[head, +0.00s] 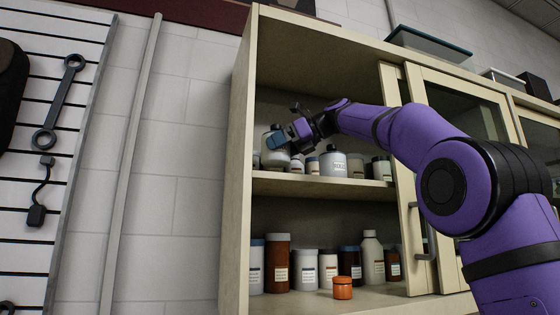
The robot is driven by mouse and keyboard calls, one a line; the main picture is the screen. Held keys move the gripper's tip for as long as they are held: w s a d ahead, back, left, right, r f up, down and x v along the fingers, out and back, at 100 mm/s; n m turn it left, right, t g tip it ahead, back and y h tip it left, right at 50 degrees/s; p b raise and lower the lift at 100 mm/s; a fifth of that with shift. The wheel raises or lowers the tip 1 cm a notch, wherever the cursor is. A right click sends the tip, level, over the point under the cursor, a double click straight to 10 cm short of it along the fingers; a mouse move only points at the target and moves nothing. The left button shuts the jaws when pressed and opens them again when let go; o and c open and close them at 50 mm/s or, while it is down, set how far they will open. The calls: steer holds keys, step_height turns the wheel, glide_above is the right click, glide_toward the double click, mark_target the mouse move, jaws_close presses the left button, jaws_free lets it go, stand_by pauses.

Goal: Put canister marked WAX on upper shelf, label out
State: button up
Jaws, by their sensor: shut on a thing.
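My gripper (289,137) is shut on a pale rounded canister (271,159) at the left end of the upper shelf (325,187). The blue part between the fingers may be its lid or a finger pad. The canister is just above or on the shelf; I cannot tell whether it touches. Its label cannot be read from here, so I cannot confirm the WAX marking. A white bottle with a dark cap and a printed label (333,162) stands to its right on the same shelf.
Several small jars stand along the upper shelf, close to the held canister. The lower shelf (386,297) holds several bottles, with a small orange jar (343,288) at its front. The cabinet's left side panel (238,180) is close by, and glass-fronted doors (465,110) are at right.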

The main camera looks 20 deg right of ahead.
mark_target(282, 158)
steer(key=shift+f, duration=1.7)
steer(key=shift+f, duration=0.1)
steer(key=o, duration=1.1)
steer(key=shift+s+d+r, duration=0.15)
steer(key=shift+d+r, duration=0.05)
steer(key=shift+d, duration=0.05)
steer(key=v, duration=1.1)
steer(key=shift+s+d+r, duration=0.1)
steer(key=shift+d, duration=0.05)
